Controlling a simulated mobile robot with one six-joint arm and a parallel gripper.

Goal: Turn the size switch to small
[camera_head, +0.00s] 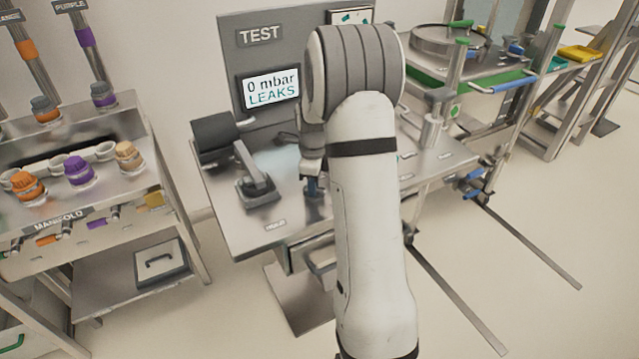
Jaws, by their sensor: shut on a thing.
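My gripper (313,186) points down at the steel top of the test bench (270,232), left of my white arm. It is shut on a small part at the bench top, at the place of the size switch. The switch itself is hidden by the fingers and I cannot read its setting. A display (271,88) on the grey TEST panel (245,60) reads "0 mbar LEAKS".
A clamp-like fixture with a black cylinder (214,136) stands left of my gripper. The manifold stand (95,190) with orange and purple caps is at the left. A steel frame with long forks (530,247) stands at the right.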

